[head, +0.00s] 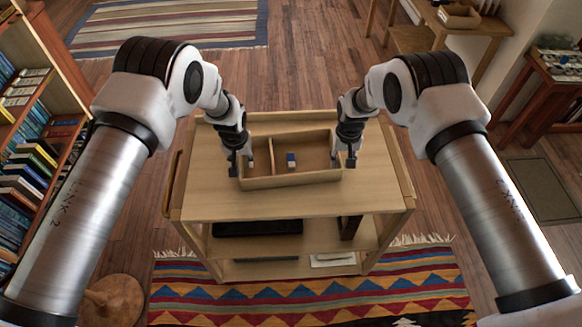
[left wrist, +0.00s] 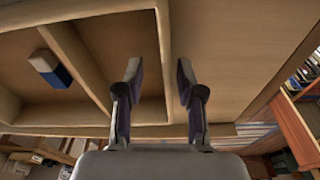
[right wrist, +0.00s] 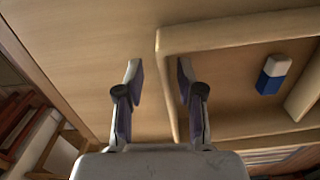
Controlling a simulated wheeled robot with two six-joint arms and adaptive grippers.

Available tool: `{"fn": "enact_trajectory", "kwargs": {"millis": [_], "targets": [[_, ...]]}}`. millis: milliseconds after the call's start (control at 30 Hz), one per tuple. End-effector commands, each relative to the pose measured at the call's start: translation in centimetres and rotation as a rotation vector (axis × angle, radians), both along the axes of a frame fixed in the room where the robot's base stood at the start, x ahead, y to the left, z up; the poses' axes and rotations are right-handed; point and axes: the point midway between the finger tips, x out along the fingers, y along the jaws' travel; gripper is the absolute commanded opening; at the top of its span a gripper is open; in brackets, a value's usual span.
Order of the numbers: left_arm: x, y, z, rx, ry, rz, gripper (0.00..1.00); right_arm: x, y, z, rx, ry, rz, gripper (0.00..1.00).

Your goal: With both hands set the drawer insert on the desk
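The drawer insert (head: 310,179) is a shallow, open wooden tray with a divider. It rests on the wooden trolley top (head: 215,200). A blue and white eraser (head: 291,160) lies inside it, in the larger compartment. My left gripper (head: 242,164) is open at the left end wall, which shows between its fingers in the left wrist view (left wrist: 158,85). My right gripper (head: 343,160) is open at the right end wall, with that wall between its fingers in the right wrist view (right wrist: 160,85). I cannot tell whether any finger touches a wall.
The trolley's lower shelves hold a dark flat item (head: 257,228) and other things. A wooden table (head: 480,27) with a small tray stands at the upper right. A bookshelf (head: 45,120) is at the left, a round stool (head: 113,300) at lower left. The trolley's front left top is clear.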

Motion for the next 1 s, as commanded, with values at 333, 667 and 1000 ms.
{"fn": "enact_trajectory", "kwargs": {"millis": [333,667,1000], "targets": [[0.1,0.0,-0.8,0.000,-0.001,0.001,0.38,0.0,0.0,-0.8,0.000,-0.001,0.000,0.38],[0.1,0.0,-0.8,0.000,-0.001,-0.001,0.00,0.0,0.1,-0.8,0.001,-0.002,-0.001,0.00],[0.1,-0.2,0.5,0.000,-0.001,-0.003,0.00,0.1,0.2,0.6,0.003,-0.005,-0.001,0.00]]}}
